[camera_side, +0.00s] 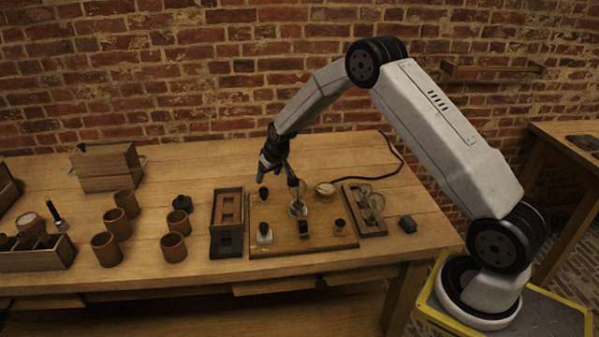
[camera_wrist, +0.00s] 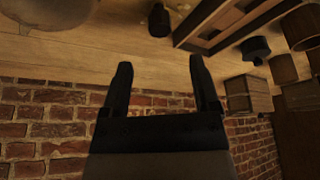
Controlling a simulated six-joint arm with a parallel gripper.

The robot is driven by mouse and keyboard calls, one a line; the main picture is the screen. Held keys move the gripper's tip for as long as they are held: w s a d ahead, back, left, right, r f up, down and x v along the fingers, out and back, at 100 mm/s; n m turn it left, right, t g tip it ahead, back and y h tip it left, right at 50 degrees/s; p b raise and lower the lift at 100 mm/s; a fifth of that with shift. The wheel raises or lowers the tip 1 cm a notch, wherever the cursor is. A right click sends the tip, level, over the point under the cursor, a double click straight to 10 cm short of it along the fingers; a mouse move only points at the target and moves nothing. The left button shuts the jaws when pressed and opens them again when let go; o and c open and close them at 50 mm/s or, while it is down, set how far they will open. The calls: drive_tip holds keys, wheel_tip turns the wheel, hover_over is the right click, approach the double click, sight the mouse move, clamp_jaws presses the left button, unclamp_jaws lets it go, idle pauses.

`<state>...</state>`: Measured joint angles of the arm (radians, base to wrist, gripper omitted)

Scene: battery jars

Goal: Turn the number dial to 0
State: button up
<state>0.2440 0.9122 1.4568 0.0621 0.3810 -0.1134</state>
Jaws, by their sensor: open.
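A wooden board (camera_side: 340,241) on the bench carries several small fittings. A pale round dial-like disc (camera_side: 325,188) sits at its back right; its markings are too small to read. A white-based fitting with a dark top (camera_side: 264,235) sits at the front left. I cannot tell for sure which fitting is the number dial. My gripper (camera_side: 277,180) is above the back left of the board, open, with nothing between its fingers. In the wrist view my gripper (camera_wrist: 160,72) has both fingers spread, and a dark knob (camera_wrist: 159,21) shows beyond them.
A slotted wooden rack (camera_side: 228,210) is left of the board, with clay jars (camera_side: 173,247) farther left. A tray holding glass pieces (camera_side: 366,220) is at right, beside a small dark block (camera_side: 407,224). A wooden box (camera_side: 106,167) stands at the back. A black cable crosses the back right.

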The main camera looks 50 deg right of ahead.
sight(263, 189)
drive_tip(key=shift+w, duration=0.15)
drive_tip(key=w+m+g, duration=0.1)
drive_tip(key=m, duration=0.1)
drive_tip(key=w+m+g, duration=0.1)
drive_tip(key=m, duration=0.1)
drive_tip(key=shift+w+d+f, duration=0.1)
drive_tip(key=shift+w+d, duration=0.1)
drive_tip(key=shift+w+m+g+y, duration=0.3)
drive_tip(key=shift+m+g, duration=0.3)
drive_tip(key=shift+m, duration=0.5)
drive_tip(key=m, duration=0.1)
drive_tip(key=r+m+g, duration=0.1)
drive_tip(key=shift+w+d+m, duration=0.1)
drive_tip(key=shift+d+m, duration=0.05)
drive_tip(key=shift+m, duration=0.25)
drive_tip(key=shift+f, duration=0.2)
drive_tip(key=shift+f, duration=3.75)
drive_tip(key=shift+c, duration=0.3)
